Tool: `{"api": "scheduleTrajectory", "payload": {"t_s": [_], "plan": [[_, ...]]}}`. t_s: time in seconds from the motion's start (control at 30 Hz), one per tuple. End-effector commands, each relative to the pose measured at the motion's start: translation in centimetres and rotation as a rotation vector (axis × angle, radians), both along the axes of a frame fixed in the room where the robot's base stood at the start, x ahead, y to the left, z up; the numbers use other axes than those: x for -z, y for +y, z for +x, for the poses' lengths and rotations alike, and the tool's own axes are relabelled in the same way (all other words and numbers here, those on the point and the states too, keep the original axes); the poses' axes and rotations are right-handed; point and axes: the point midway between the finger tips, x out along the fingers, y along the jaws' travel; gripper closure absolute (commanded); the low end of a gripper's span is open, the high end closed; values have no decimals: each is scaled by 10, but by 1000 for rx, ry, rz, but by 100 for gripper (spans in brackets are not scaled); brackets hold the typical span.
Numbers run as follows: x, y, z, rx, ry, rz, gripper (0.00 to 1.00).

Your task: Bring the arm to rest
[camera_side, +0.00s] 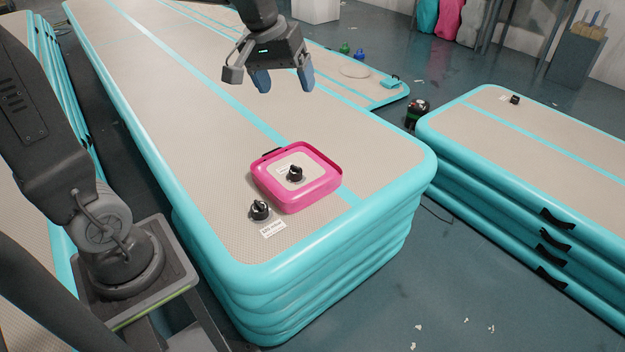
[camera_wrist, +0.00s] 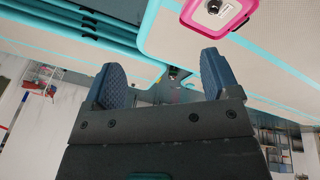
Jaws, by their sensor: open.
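My gripper (camera_side: 281,82) is open and empty, high above the beige inflatable track (camera_side: 215,150) with turquoise edges. Its two blue fingers stand apart, pointing down in the side view. In the wrist view my gripper (camera_wrist: 160,92) shows its fingers spread with nothing between them. A pink square block (camera_side: 325,187) with a beige top lies on the near end of the track, below and apart from my gripper. It also shows in the wrist view (camera_wrist: 232,22) at the top, partly cut off.
A black valve cap (camera_side: 260,210) sits left of the pink block, and another black cap (camera_side: 295,174) is on the block. A second track stack (camera_side: 530,140) stands at the right across a floor gap. A black-green device (camera_side: 417,114) stands between them. The air around my gripper is clear.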

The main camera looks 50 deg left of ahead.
Motion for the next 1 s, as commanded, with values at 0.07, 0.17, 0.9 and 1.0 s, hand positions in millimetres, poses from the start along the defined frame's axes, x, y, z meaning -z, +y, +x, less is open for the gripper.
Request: {"api": "scheduleTrajectory", "payload": {"t_s": [0.07, 0.17, 0.9, 1.0], "plan": [[-7, -17, -32, 95, -41, 46, 18], [-7, -33, -69, 211, -85, 102, 18], [20, -59, -161, 519, -205, 261, 18], [20, -59, -161, 519, -205, 261, 18]]}}
